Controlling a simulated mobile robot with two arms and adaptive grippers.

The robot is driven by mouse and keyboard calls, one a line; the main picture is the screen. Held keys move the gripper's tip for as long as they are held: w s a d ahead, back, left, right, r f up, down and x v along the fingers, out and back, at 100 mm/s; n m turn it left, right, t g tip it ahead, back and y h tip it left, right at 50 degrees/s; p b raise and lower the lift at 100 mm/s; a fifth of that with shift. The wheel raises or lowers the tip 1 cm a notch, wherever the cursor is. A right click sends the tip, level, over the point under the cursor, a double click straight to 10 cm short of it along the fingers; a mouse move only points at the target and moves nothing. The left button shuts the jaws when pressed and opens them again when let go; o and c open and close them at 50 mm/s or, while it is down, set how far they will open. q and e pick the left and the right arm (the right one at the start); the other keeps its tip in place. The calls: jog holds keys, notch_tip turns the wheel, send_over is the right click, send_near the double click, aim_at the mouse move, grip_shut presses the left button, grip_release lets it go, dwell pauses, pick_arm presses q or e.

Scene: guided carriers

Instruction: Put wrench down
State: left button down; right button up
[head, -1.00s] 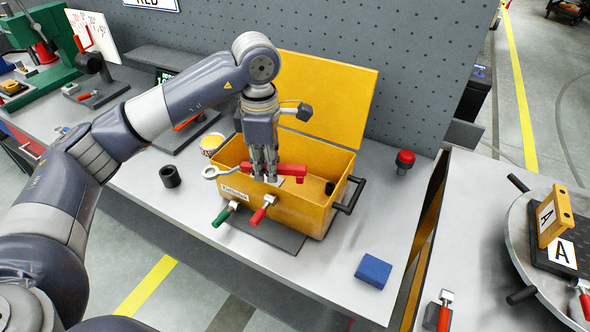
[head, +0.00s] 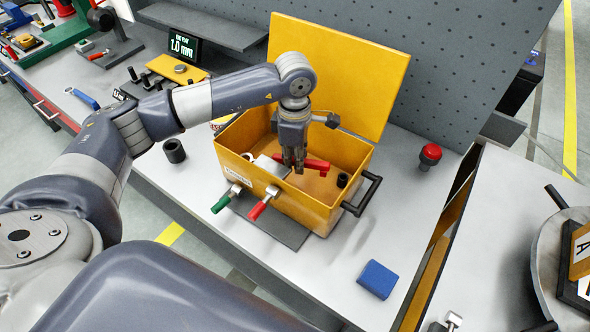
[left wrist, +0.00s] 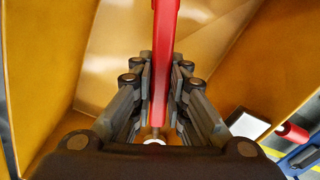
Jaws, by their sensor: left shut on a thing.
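My left gripper (head: 293,170) is shut on the red-handled wrench (head: 317,164) and holds it low inside the open yellow toolbox (head: 288,203). The gripper and the box's front wall hide part of the wrench. In the left wrist view, the red handle (left wrist: 166,18) runs upward from between the fingers (left wrist: 160,85), with the yellow box walls around it. I cannot tell whether the wrench touches the floor of the box. My right gripper is not in view.
Green (head: 221,204) and red (head: 259,209) handles stick out at the box's front. A black cylinder (head: 174,151) stands left of the box. A blue block (head: 377,279) and a red button (head: 430,155) are on the right. The raised lid (head: 345,75) stands behind.

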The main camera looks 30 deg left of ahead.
aim_at(295, 182)
pick_arm(q)
jog(key=shift+f, duration=0.8)
notch_tip(295, 182, down, 4)
jog(key=shift+r+p, duration=0.2)
jog(key=shift+p, duration=0.45)
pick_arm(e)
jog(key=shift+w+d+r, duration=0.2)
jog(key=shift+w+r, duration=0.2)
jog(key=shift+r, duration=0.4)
pick_arm(q)
jog(key=shift+f, duration=0.15)
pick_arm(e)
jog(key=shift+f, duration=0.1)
pick_arm(q)
jog(key=c, duration=1.6)
grip_release()
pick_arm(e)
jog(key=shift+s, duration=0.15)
